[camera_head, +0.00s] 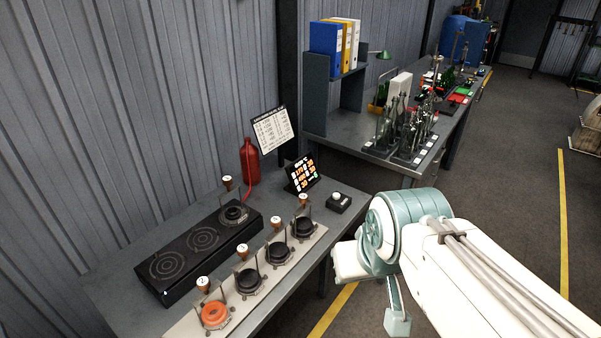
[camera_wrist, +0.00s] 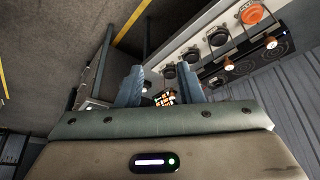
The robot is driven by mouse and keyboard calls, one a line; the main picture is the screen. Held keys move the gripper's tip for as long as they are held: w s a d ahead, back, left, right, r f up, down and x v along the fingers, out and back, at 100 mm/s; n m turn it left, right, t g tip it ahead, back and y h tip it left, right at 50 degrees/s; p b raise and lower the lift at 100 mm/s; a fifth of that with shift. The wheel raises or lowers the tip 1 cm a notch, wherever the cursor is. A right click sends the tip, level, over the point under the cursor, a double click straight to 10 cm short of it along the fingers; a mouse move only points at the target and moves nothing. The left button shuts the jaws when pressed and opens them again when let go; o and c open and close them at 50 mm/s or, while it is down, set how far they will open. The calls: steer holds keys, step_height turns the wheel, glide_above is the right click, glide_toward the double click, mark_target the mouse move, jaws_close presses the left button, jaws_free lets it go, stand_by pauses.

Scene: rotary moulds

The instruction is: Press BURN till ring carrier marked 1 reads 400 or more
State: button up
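A dark box with a round white button (camera_head: 338,202) stands at the bench's right end; its label is not legible. A small display (camera_head: 302,174) with glowing orange figures, too small to read surely, stands behind it. It also shows between my fingers in the wrist view (camera_wrist: 165,98). A ring carrier (camera_head: 234,213) with a cork-topped handle sits on the black burner unit's far right plate. Several more carriers stand on a pale strip, one holding an orange ring (camera_head: 214,313). The numbers on the corks are unclear. My gripper (camera_wrist: 160,75) is open and empty, apart from the box.
The black burner unit (camera_head: 168,267) has two bare plates. A red bottle (camera_head: 250,163) and a printed chart (camera_head: 270,130) stand at the bench's back. Floor is open at right.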

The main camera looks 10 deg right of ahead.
jaws_close()
stand_by(1.4)
